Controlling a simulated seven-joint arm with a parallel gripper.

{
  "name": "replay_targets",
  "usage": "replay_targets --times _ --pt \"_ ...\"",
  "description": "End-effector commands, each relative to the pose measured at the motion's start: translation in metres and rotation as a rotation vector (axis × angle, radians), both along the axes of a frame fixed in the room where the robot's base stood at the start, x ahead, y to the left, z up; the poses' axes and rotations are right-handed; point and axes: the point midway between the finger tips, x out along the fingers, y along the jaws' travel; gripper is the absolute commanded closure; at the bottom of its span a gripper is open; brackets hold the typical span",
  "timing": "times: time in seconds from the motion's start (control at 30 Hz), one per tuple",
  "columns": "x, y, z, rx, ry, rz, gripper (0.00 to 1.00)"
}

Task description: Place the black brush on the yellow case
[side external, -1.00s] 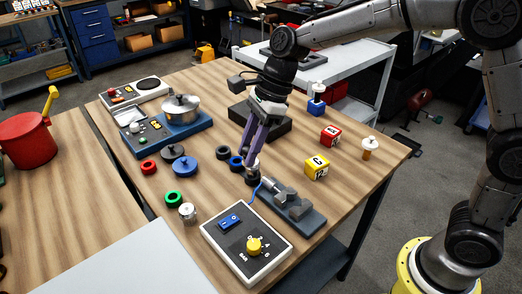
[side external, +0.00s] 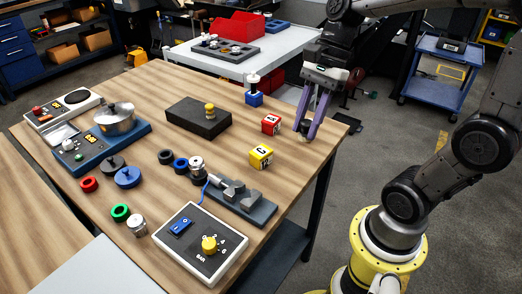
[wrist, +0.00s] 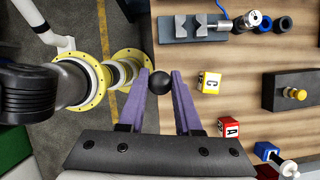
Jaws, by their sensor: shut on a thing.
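My gripper (side external: 304,132) is over the right corner of the wooden table. Its purple fingers are shut on a small dark thing, which I take to be the black brush. In the wrist view only its round black top (wrist: 160,82) shows between the fingertips (wrist: 160,76); the rest is hidden. The yellow case, a lettered yellow cube (side external: 261,156), stands on the table to the left of my gripper, apart from it. In the wrist view the yellow cube (wrist: 209,82) is just right of the fingers. Its top is bare.
A red lettered cube (side external: 271,124) stands close behind the yellow cube. A blue cube (side external: 254,99) carries a white-topped piece. A black block (side external: 190,121) with a yellow knobbed piece is farther left. A grey vise fixture (side external: 240,203) lies in front.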

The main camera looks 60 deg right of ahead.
Motion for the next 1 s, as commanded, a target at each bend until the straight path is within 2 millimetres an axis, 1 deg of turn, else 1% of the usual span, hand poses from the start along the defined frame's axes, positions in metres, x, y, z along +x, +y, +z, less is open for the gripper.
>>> replay_targets --times 0.03,0.1,0.27,0.37,0.7,0.8,0.9,1.0 --pt "-0.003 -0.007 0.003 0.000 -0.002 -0.037 1.00" --pt "-0.005 -0.014 0.006 0.000 -0.001 -0.070 1.00" --pt "-0.002 -0.021 0.007 0.001 0.002 -0.104 1.00" --pt "0.011 -0.023 0.000 0.002 0.005 -0.105 1.00" --pt "0.087 -0.028 -0.034 0.002 0.005 -0.105 1.00" --pt "0.101 -0.029 -0.053 0.002 0.008 -0.105 1.00" --pt "0.114 -0.030 -0.068 0.002 0.005 -0.106 1.00" --pt "0.121 -0.031 -0.077 0.002 0.003 -0.106 1.00"
